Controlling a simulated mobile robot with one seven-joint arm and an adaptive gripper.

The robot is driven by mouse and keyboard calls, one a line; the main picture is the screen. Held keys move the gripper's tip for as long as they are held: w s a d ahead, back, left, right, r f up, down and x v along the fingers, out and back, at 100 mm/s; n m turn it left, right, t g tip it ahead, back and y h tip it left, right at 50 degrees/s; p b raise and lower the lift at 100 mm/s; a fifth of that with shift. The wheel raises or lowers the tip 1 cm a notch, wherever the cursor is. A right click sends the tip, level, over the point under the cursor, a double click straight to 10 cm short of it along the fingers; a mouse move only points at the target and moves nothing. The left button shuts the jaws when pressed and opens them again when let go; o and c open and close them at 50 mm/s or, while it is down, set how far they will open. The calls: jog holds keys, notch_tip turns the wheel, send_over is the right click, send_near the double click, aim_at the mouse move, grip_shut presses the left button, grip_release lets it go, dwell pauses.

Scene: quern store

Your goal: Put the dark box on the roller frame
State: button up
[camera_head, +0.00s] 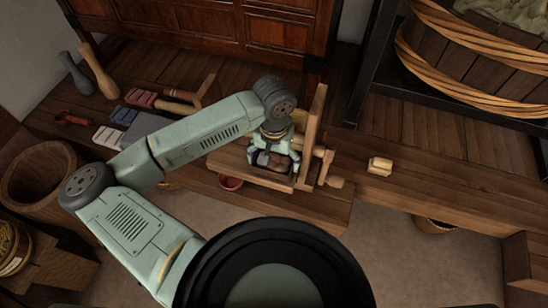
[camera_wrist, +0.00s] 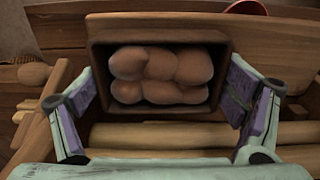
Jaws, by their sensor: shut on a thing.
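The dark box (camera_wrist: 221,72) is open-topped and holds several rounded brown lumps (camera_wrist: 160,75) in the wrist view. My gripper (camera_wrist: 160,100) is shut on it, with one purple-padded finger at each side. In the head view my gripper (camera_head: 273,160) hides most of the box. The roller frame (camera_head: 268,181) is a pale wooden frame on the bench, directly below my gripper. Its round wooden rollers (camera_wrist: 160,134) show beside the box in the wrist view. I cannot tell whether the box touches the frame.
A red bowl (camera_head: 231,183) sits by the frame's front left. A small wooden block (camera_head: 380,166) lies on the bench (camera_head: 440,183) to the right, with clear wood around it. A wooden cabinet (camera_head: 215,35) stands behind.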

aim_at(274, 165)
jog(key=shift+f+b, duration=0.2)
jog(key=shift+b, duration=0.15)
jog(key=o, duration=1.1)
jog(key=shift+r, duration=0.1)
notch_tip(274, 165, up, 12)
jog(key=shift+r, duration=0.15)
